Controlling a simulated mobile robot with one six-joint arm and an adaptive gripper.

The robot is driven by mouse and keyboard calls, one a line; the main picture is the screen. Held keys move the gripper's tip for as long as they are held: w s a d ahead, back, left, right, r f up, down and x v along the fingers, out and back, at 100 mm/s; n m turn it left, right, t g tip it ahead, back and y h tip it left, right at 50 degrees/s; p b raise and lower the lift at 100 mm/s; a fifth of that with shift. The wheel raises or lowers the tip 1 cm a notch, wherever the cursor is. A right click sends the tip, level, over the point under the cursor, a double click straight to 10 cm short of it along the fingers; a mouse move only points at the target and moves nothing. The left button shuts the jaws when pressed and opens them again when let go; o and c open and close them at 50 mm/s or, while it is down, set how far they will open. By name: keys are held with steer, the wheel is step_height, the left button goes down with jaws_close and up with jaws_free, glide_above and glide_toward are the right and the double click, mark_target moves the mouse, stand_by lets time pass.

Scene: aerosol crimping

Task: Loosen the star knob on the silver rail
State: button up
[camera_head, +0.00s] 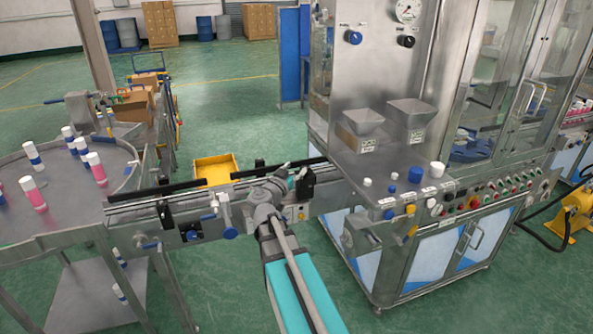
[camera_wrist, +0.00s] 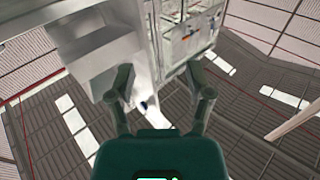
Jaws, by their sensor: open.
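The silver rail (camera_head: 165,212) runs along the conveyor between the round table and the machine. Blue knobs are on or below its near side: one (camera_head: 230,232) hangs under a white bracket (camera_head: 225,210), another (camera_head: 193,235) sits on a dark plate, and a small one (camera_head: 208,217) is beside the bracket. I cannot tell which is the star knob. My gripper (camera_wrist: 160,97) is open and empty in the wrist view, with its two fingers apart. In the head view, it is partly hidden behind my arm near the rail's right end. No knob shows between the fingers.
The round table (camera_head: 60,222) at left holds several pink and white cans. The steel machine (camera_head: 385,150) stands right of the rail. A yellow bin (camera_head: 215,168) is behind the rail. The wrist view shows mostly ceiling and a pale machine housing (camera_wrist: 100,50).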

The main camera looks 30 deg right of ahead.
stand_by(0.3)
steer(key=o, duration=0.4)
steer(key=n+t+y+b, duration=0.9)
steer(key=n+y+b, duration=0.2)
steer(key=y, duration=0.3)
glide_toward(308, 173)
steer(key=shift+d, duration=0.1)
steer(key=shift+r, duration=0.1)
steer(key=shift+w+d, duration=0.25)
steer(key=shift+w, duration=1.75)
steer(key=shift+w+d, duration=0.25)
steer(key=shift+w, duration=1.7)
steer(key=shift+w+d, duration=0.2)
steer(key=shift+w, duration=1.8)
